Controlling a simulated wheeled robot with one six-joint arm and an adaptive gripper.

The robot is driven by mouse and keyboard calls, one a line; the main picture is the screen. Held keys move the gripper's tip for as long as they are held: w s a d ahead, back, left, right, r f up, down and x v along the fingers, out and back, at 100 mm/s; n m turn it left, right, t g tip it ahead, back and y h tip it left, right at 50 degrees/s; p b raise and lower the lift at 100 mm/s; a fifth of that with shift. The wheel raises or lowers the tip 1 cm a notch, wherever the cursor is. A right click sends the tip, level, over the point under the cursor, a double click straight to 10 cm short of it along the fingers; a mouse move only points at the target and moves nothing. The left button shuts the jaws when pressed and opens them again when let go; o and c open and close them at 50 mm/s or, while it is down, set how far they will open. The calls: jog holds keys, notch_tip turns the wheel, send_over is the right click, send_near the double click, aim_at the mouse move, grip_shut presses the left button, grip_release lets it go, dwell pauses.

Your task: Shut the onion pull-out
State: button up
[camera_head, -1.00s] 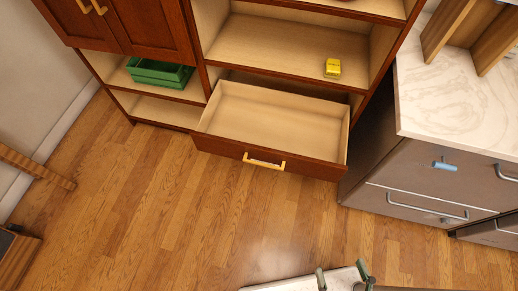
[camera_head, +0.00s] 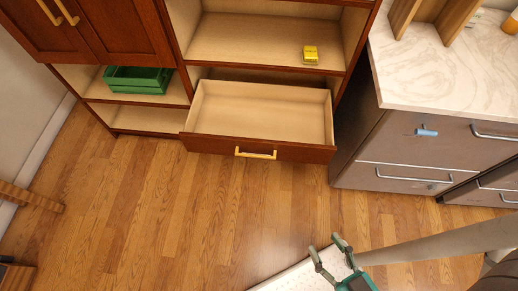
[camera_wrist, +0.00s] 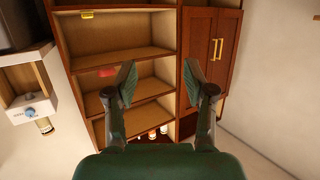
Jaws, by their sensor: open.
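A wooden drawer with a red-brown front (camera_head: 312,153) is pulled out low in the cabinet. I take it for the onion pull-out, though no label shows. Its tray is empty, and its yellow bar handle (camera_head: 255,153) faces the floor in front of it. My gripper (camera_head: 325,247) is open and empty at the bottom of the head view, well apart from the drawer. In the wrist view, my gripper (camera_wrist: 158,80) has its two fingers spread in front of the cabinet shelves. I cannot pick out the drawer clearly there.
A green crate (camera_head: 138,80) sits on the lower left shelf. A yellow item (camera_head: 310,54) lies on the shelf above the drawer. A marble-topped grey counter (camera_head: 430,140) with bar handles stands close at the right. The wooden floor (camera_head: 190,215) before the drawer is clear.

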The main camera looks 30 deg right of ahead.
jog(key=shift+w+f, duration=0.1)
jog(key=shift+f, duration=0.05)
jog(key=c, duration=0.4)
jog(key=f+m, duration=0.1)
jog(key=w+f+m, duration=0.1)
jog(key=f, duration=0.1)
jog(key=w+f+m+t, duration=0.1)
jog(key=f, duration=0.1)
jog(key=shift+w+d, duration=0.2)
jog(key=shift+w, duration=0.05)
grip_shut()
jog(key=m+h, duration=1)
jog(key=m, duration=1.1)
send_near(291, 147)
jog(key=shift+g, duration=0.3)
jog(key=x, duration=0.7)
jog(key=shift+w+r, duration=0.15)
jog(key=shift+r, duration=0.1)
